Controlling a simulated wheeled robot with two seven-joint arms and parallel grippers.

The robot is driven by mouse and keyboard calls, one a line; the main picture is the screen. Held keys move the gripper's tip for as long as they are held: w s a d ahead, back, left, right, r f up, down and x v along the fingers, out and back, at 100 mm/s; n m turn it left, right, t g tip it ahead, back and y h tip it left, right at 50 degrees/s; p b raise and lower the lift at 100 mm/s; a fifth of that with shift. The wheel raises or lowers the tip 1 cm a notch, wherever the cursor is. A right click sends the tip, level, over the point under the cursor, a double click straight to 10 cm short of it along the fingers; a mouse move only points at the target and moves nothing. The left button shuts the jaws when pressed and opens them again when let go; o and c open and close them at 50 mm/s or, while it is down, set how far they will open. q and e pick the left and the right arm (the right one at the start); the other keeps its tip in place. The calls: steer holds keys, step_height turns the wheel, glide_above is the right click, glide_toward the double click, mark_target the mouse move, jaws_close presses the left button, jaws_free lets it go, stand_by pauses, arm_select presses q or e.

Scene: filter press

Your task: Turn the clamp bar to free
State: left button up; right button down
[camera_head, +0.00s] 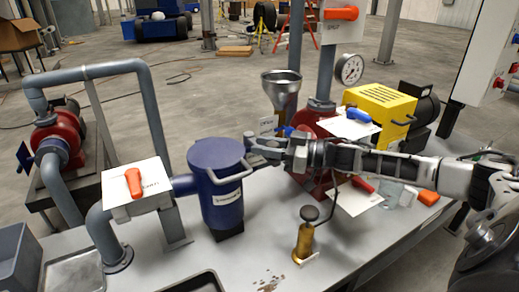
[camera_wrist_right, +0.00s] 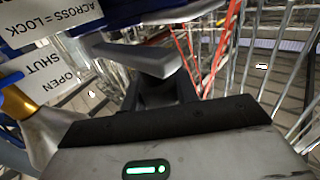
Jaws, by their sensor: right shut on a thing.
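The blue filter vessel (camera_head: 221,200) stands on the grey bench, left of my right gripper. My right gripper (camera_head: 258,146) comes in from the right and is shut at the bar's end. In the right wrist view the grey bar (camera_wrist_right: 140,58) runs into the dark fingers (camera_wrist_right: 165,88); their tips are partly hidden. A white label reading "ACROSS = LOCK" (camera_wrist_right: 75,22) shows beside the bar. My left gripper is in neither view.
A brass plunger with a dark knob (camera_head: 304,238) stands on the bench in front of my right arm. A steel funnel (camera_head: 281,84), a gauge (camera_head: 350,69) and a yellow box (camera_head: 378,106) stand behind. An orange-handled valve (camera_head: 134,182) is at left.

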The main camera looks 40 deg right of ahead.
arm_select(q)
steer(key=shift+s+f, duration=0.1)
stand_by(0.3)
arm_select(e)
steer(key=c, duration=1.1)
jaws_free()
steer(key=shift+f, duration=0.1)
steer(key=shift+o, duration=0.2)
steer(key=shift+d, duration=0.1)
steer(key=shift+s+d, duration=0.15)
steer(key=shift+s, duration=0.05)
arm_select(q)
steer(key=p, duration=0.2)
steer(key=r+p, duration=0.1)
steer(key=p, duration=0.1)
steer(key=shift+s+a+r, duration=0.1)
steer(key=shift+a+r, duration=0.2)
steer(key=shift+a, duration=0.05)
arm_select(e)
steer(key=v, duration=1.5)
steer(key=shift+d, duration=0.15)
